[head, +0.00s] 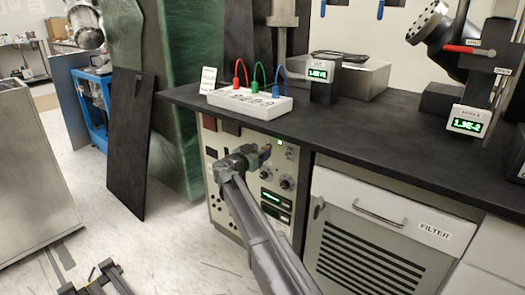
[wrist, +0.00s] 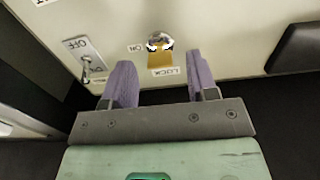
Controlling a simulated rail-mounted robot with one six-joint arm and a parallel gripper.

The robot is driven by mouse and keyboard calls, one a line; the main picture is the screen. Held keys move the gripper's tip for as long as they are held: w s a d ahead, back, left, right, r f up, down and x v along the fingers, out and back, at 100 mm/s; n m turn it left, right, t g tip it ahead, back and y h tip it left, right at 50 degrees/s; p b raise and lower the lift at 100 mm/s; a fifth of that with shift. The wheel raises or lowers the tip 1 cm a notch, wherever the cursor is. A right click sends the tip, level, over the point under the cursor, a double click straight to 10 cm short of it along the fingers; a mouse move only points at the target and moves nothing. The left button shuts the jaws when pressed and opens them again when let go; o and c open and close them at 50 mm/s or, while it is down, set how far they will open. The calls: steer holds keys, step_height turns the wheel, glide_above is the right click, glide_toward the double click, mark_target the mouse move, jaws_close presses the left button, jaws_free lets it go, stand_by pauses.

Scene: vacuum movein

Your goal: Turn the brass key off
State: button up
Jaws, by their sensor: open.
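The brass key (wrist: 160,57) sits in a round metal lock on a pale panel, seen upside down in the wrist view. In the head view my gripper (head: 262,154) is at the upper part of the instrument panel (head: 222,150) under the counter. The key is hidden there.
A plate marked OFF with a small toggle (wrist: 88,66) lies left of the key. A black handle (wrist: 297,48) is at the right. The dark counter (head: 345,125) overhangs above my gripper. The filter cabinet (head: 375,235) stands at right.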

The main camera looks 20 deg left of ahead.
steer(key=shift+x, duration=0.9)
steer(key=shift+c, duration=0.4)
steer(key=c, duration=0.8)
steer(key=shift+c, duration=0.2)
